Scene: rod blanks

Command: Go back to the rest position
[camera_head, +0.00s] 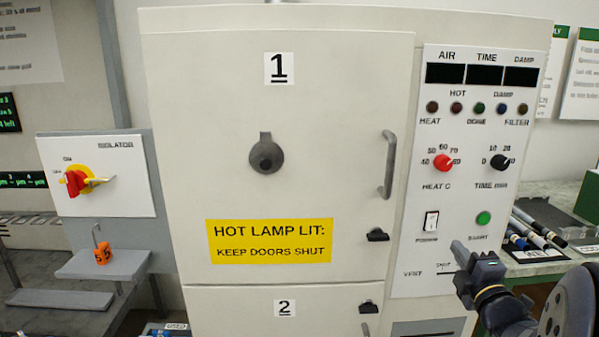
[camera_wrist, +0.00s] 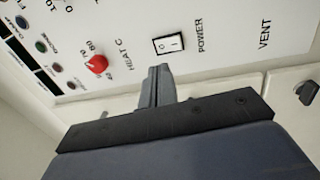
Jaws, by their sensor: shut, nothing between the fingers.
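My gripper (camera_head: 458,248) is at the lower right in the head view, in front of the lower part of the white control panel (camera_head: 405,240). Its fingers are together with nothing between them. In the wrist view the shut fingers (camera_wrist: 160,75) point at the panel, just below the white power switch (camera_wrist: 168,44) in the picture. I cannot tell from these views how far the fingertips are from the panel. The green start button (camera_head: 483,218) is above and right of my gripper in the head view.
The tall cabinet has upper door 1 (camera_head: 330,130) and lower door 2 (camera_head: 235,305), both closed. Handle (camera_head: 388,165) and latch (camera_head: 377,235) stick out. A shelf (camera_head: 100,265) with an orange padlock (camera_head: 102,254) is left. Rods (camera_head: 540,232) lie on the right bench.

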